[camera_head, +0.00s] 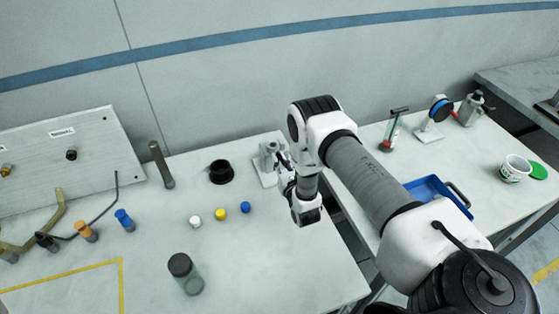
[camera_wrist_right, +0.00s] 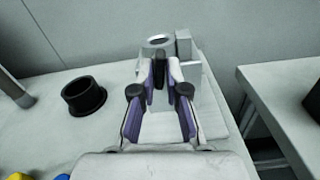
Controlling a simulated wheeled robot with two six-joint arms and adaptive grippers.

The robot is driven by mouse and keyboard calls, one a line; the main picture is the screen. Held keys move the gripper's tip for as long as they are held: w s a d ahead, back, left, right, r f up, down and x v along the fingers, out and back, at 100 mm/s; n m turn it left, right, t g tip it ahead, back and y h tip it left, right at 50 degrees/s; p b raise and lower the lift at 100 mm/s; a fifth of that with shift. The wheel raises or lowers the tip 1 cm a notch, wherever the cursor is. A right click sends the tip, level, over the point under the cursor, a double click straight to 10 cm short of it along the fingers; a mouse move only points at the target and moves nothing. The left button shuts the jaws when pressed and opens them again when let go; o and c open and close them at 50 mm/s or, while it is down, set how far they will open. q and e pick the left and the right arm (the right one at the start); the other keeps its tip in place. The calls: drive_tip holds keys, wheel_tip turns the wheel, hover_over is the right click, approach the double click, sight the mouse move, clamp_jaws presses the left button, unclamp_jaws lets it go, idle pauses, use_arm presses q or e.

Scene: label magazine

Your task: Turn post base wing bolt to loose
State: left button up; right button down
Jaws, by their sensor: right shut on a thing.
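The post base (camera_head: 267,157) is a grey metal block with a round ring on top, standing on a pale plate on the table beyond my right gripper. In the right wrist view the post base (camera_wrist_right: 184,48) shows its ring and block just past the fingertips. My right gripper (camera_head: 282,161) reaches it from the right; in the right wrist view the gripper (camera_wrist_right: 160,72) is shut on a small dark part, the wing bolt (camera_wrist_right: 159,78), at the front of the base. The fingers hide most of the bolt, so its angle cannot be told. My left gripper is not in view.
A black ring-shaped cup (camera_head: 220,173) stands left of the base. White (camera_head: 195,221), yellow (camera_head: 221,214) and blue (camera_head: 245,207) caps lie in front. A dark-lidded jar (camera_head: 186,275) stands nearer. A grey post (camera_head: 161,166) stands farther left. A blue tray (camera_head: 436,190) is on the right table.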

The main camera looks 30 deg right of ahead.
idle(0.7)
drive_tip(key=c, duration=1.2)
unclamp_jaws()
drive_tip(key=shift+c, duration=0.2)
drive_tip(key=shift+s, duration=0.1)
drive_tip(key=v, duration=0.7)
drive_tip(key=shift+s+a, duration=0.1)
